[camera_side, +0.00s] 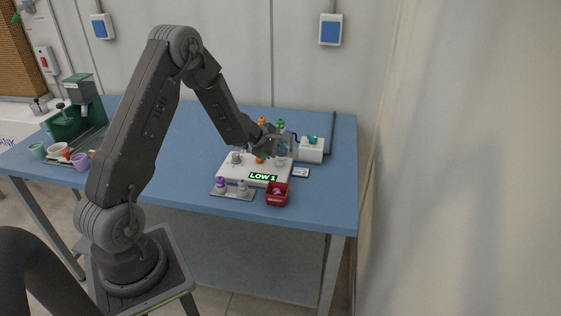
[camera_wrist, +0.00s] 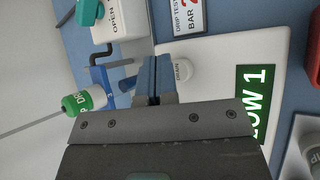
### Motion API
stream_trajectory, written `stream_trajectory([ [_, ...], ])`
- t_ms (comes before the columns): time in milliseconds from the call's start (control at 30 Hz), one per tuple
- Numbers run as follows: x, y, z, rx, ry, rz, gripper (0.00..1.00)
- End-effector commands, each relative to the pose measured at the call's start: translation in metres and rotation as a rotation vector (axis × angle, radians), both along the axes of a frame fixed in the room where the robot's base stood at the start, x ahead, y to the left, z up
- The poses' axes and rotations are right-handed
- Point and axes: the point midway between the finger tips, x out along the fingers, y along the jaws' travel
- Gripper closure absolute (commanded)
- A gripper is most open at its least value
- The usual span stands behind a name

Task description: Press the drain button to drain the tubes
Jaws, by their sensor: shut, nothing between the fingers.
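The white drain button (camera_wrist: 182,70), a round cap marked DRAIN, sits on the white board (camera_wrist: 220,60) in the wrist view. My gripper (camera_wrist: 153,82) is shut and empty, its fingertips just left of the button; whether they touch it I cannot tell. In the side view my gripper (camera_side: 272,146) is over the back right of the board (camera_side: 230,170), where I cannot make out the button. A display (camera_side: 262,177) on the board reads LOW 1. Orange-topped (camera_side: 261,121) and green-topped (camera_side: 281,125) pieces, possibly tubes, stand behind my gripper.
A white box (camera_side: 311,151) with a teal knob (camera_wrist: 89,11), marked OPEN, stands right of the board. A small card (camera_side: 301,172) lies before it. A red bin (camera_side: 277,197) and a tray (camera_side: 232,195) with small bottles are in front. The table's middle left is clear.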

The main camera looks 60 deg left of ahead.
Motion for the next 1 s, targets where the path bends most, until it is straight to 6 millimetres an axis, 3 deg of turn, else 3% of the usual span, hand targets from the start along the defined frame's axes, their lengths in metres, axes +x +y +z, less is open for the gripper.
stream_trajectory([
  [1000,0.0001,0.0000,-0.0085,0.000,0.000,0.000,1.00],
])
